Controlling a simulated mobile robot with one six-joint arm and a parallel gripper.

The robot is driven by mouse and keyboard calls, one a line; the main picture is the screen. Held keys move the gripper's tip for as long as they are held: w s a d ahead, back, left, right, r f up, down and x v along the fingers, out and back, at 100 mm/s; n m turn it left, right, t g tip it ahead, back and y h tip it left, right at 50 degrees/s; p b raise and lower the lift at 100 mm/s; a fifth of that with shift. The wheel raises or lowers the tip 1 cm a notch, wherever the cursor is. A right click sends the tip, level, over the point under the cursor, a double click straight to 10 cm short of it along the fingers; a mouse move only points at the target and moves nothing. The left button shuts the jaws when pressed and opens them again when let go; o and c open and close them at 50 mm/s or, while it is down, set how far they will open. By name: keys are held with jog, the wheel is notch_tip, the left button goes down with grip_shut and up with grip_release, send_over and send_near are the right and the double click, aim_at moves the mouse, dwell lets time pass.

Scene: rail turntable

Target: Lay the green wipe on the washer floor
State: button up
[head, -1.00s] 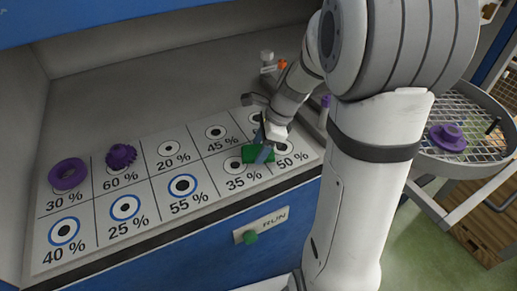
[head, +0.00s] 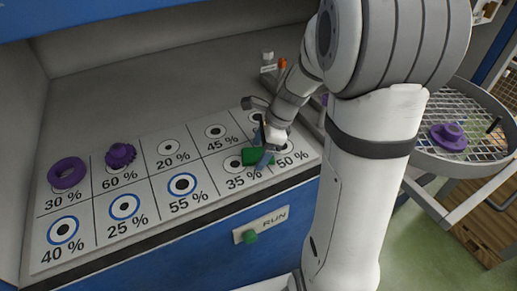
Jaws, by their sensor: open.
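The green wipe (head: 254,156) is a small green piece on the white chart (head: 195,205), near its right end by the 35 % and 50 % cells. My gripper (head: 264,148) is open right at the wipe, with a finger in front of its right part. I cannot tell whether the gripper touches the wipe. The chart lies on the grey floor (head: 150,95) of a blue-fronted bay. I cannot tell whether this bay is the washer.
A purple ring (head: 67,173) and a purple gear (head: 120,155) sit on the chart's left cells. A purple flanged part (head: 449,137) lies on the round mesh turntable (head: 470,100) at right. A green RUN button (head: 250,236) is on the blue front. The grey floor behind the chart is largely clear.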

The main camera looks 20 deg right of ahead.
jog(key=p+v, duration=0.1)
jog(key=v, duration=0.6)
jog(key=shift+r+p, duration=0.35)
jog(key=shift+r, duration=0.3)
jog(key=s+a+n+h, duration=0.2)
jog(key=s+n, duration=0.5)
jog(key=n, duration=0.3)
jog(key=s+a+r+n+t+h, duration=0.1)
jog(key=s+n+h, duration=0.1)
jog(key=s+n, duration=0.5)
jog(key=n, duration=0.3)
jog(key=shift+s+a+r, duration=0.2)
jog(key=shift+s+a, duration=0.15)
jog(key=shift+s, duration=0.05)
jog(key=shift+r, duration=0.1)
